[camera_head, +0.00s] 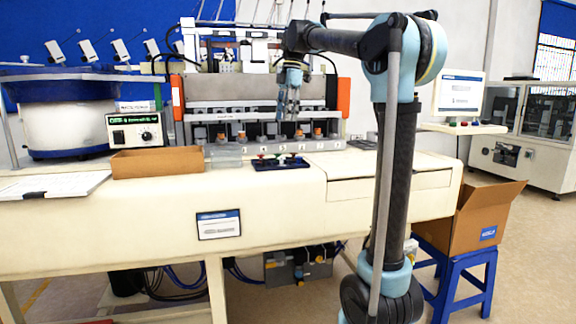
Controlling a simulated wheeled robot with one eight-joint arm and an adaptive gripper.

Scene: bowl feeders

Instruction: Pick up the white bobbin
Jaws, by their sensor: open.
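My gripper (288,112) hangs at the end of my arm, pointing down in front of the winding machine (230,90). Its jaws are open, and I make out nothing between them. Below it, a row of stations on the machine holds small copper-coloured parts, one on the left (241,136) and one on the right (317,132). I cannot pick out a white bobbin for certain at this size; my gripper and the machine's parts hide some of the row.
On the cream bench (130,215) stand an open cardboard tray (158,163), a clear box (225,157) and a dark panel with coloured knobs (280,163). A blue bowl feeder (65,115) stands left. A cardboard box (480,220) sits on a blue stool (455,268) at right.

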